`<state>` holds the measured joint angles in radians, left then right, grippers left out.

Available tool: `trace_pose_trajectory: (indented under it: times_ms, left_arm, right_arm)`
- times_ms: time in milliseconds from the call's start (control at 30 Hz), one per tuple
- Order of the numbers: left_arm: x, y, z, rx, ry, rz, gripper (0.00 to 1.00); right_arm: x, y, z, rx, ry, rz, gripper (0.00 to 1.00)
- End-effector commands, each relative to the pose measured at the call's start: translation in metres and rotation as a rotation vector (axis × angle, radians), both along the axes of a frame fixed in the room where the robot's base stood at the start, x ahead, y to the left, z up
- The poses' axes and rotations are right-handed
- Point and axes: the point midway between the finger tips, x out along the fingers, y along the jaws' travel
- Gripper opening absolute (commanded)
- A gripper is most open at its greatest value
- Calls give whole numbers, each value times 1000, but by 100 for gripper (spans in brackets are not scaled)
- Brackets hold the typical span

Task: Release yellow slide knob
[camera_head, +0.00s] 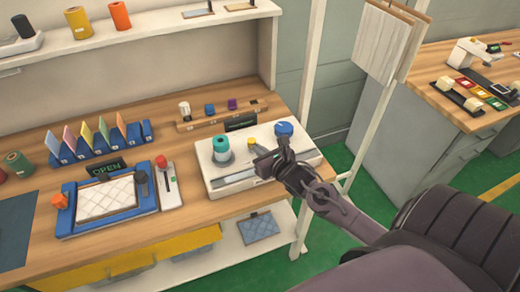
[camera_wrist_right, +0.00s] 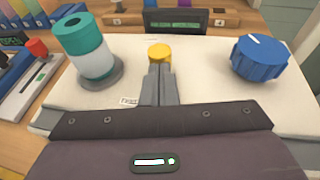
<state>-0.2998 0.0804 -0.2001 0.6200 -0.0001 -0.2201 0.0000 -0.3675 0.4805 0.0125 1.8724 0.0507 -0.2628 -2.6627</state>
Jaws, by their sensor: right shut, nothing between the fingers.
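The yellow slide knob (camera_head: 252,143) sits on a white panel (camera_head: 215,182) on the wooden bench, between a teal-topped cylinder (camera_head: 221,150) and a blue knob (camera_head: 284,128). In the right wrist view the yellow knob (camera_wrist_right: 160,53) is right at the tips of my right gripper, which partly cover its lower side. My right gripper (camera_head: 262,160) is over the panel. Its fingers (camera_wrist_right: 160,70) are shut together with nothing between them. Whether the fingertips touch the knob I cannot tell. My left gripper is not in view.
The blue knob (camera_wrist_right: 259,58) stands right of the fingers and the teal cylinder (camera_wrist_right: 87,50) left of them. A small dark display (camera_wrist_right: 176,21) stands behind the panel. A blue tray (camera_head: 68,209) and a red slider unit (camera_head: 167,186) lie further left on the bench.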

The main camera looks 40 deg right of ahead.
Motion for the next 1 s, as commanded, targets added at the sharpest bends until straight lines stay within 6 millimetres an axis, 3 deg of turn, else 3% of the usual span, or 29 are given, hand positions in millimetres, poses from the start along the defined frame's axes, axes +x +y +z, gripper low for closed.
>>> trace_pose_trajectory:
  times_ms: [167,500,1000]
  left_arm:
    - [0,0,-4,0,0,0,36]
    - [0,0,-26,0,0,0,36]
    - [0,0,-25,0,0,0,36]
  right_arm:
    - [6,-1,-1,-3,-2,2,0]
    - [48,-12,-2,-3,-1,1,0]
    - [51,-15,2,-1,-4,-3,0]
